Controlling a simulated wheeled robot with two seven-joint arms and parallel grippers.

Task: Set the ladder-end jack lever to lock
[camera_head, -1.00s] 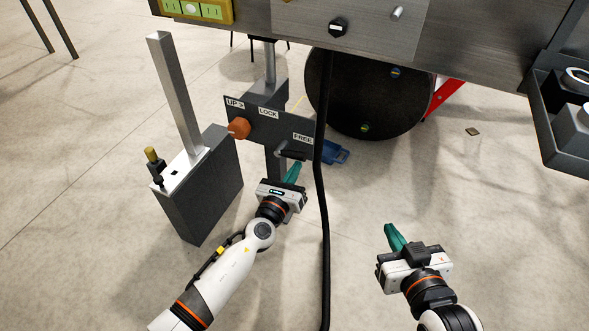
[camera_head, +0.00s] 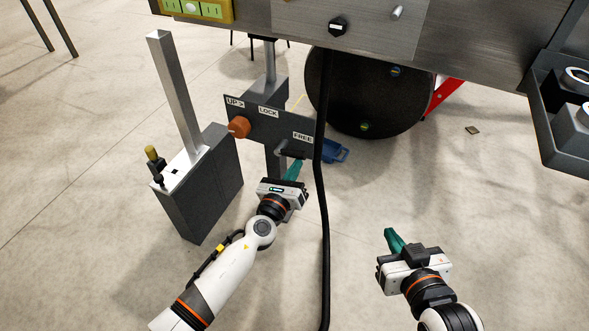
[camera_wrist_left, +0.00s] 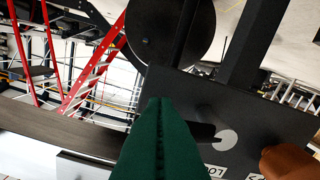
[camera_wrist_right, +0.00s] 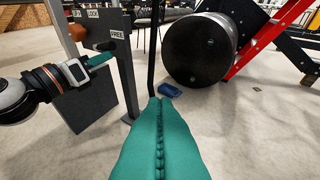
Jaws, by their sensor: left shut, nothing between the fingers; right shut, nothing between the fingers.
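The jack's dark plate (camera_head: 262,132) carries the labels UP, LOCK (camera_head: 268,112) and FREE (camera_head: 303,137). The black lever (camera_head: 288,152) is at the plate's lower right, near FREE and away from LOCK. In the left wrist view the lever (camera_wrist_left: 205,132) runs from a pale round pivot (camera_wrist_left: 226,140) to behind my fingers. My left gripper (camera_head: 295,168) is shut and empty, its teal tips at or just below the lever; I cannot tell whether they touch. My right gripper (camera_head: 391,236) is shut and empty over open floor.
An orange knob (camera_head: 239,127) projects at the plate's left. A grey box with a tall post (camera_head: 200,190) stands left of my left arm. A black cable (camera_head: 323,230) hangs just right of the left gripper. A big black drum (camera_head: 365,95) is behind.

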